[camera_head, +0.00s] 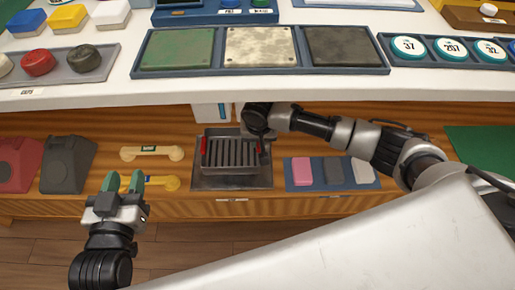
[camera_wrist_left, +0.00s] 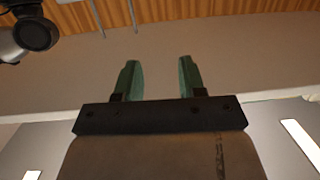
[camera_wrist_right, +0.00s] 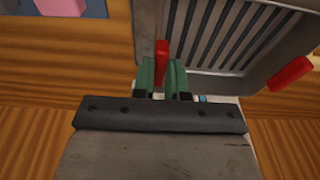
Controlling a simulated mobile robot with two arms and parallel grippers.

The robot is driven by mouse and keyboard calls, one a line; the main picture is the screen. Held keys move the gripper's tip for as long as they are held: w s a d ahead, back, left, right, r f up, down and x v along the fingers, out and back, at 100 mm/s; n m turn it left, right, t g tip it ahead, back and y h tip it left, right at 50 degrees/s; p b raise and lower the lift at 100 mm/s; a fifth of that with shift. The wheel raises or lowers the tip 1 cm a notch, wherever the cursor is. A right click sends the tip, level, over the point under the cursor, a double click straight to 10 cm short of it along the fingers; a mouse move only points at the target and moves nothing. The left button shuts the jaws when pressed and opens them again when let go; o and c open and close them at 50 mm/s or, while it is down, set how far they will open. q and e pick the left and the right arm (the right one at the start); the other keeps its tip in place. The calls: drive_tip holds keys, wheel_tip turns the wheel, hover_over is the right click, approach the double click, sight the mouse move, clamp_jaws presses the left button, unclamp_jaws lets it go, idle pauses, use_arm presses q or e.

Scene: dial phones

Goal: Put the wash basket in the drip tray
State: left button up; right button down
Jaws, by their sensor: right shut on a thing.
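The wash basket (camera_head: 230,153) is a grey metal slatted box with red handles at its left and right. It is over the dark metal drip tray (camera_head: 232,184) on the wooden shelf, and the tray's front part shows below it. I cannot tell whether the basket rests in the tray or hangs above it. My right gripper (camera_head: 262,138) is at the basket's right handle. In the right wrist view, its green fingers are shut on this red handle (camera_wrist_right: 161,62), with the basket's slats (camera_wrist_right: 228,32) beyond. My left gripper (camera_head: 125,182) is open and empty, left of the tray.
Cream and yellow handsets (camera_head: 152,153) and red and dark grey phones lie left on the shelf. A blue tray (camera_head: 330,187) with pink, grey and white blocks is right of the drip tray. A white counter (camera_head: 110,95) with sample trays overhangs the shelf.

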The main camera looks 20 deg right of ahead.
drive_tip(key=shift+w+a+f, duration=0.1)
drive_tip(key=shift+w+f, duration=0.05)
drive_tip(key=shift+w, duration=0.05)
wheel_tip(320, 180, down, 3)
drive_tip(key=shift+f+b, duration=0.2)
drive_tip(key=shift+b, duration=0.8)
use_arm(q)
wheel_tip(320, 180, up, 7)
drive_tip(key=d+t+h, duration=0.1)
drive_tip(key=t+h, duration=0.1)
drive_tip(key=t, duration=0.4)
drive_tip(key=shift+s, duration=0.35)
use_arm(e)
drive_tip(key=shift+f, duration=0.2)
drive_tip(key=c, duration=1.1)
unclamp_jaws()
drive_tip(key=shift+c, duration=0.2)
use_arm(q)
drive_tip(key=shift+f, duration=0.1)
